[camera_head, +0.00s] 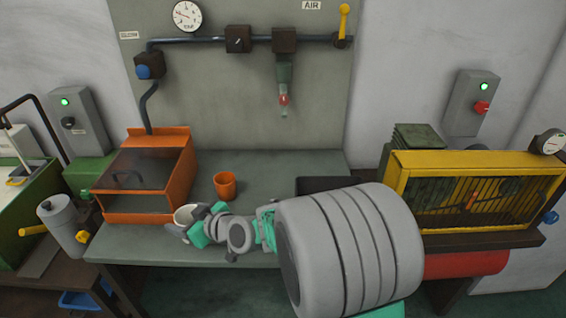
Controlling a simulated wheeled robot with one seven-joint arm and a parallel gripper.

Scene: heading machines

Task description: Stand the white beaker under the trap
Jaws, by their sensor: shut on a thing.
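The white beaker (184,214) is at the front left of the grey bench, beside the orange box. My gripper (186,228) is shut on the white beaker, coming in from its right. The fingers and wrist hide part of the beaker, and I cannot tell whether its base touches the bench. The trap (283,92) hangs from the pipe on the back panel, a dark bowl with a red part and a narrow tip pointing down. It is above the back of the bench, to the right of and well above the beaker.
An orange cup (225,184) stands on the bench between my gripper and the trap. An orange box with a clear lid (147,178) stands left. A dark tray (320,185) lies partly behind my arm. The bench (265,165) looks bare below the trap.

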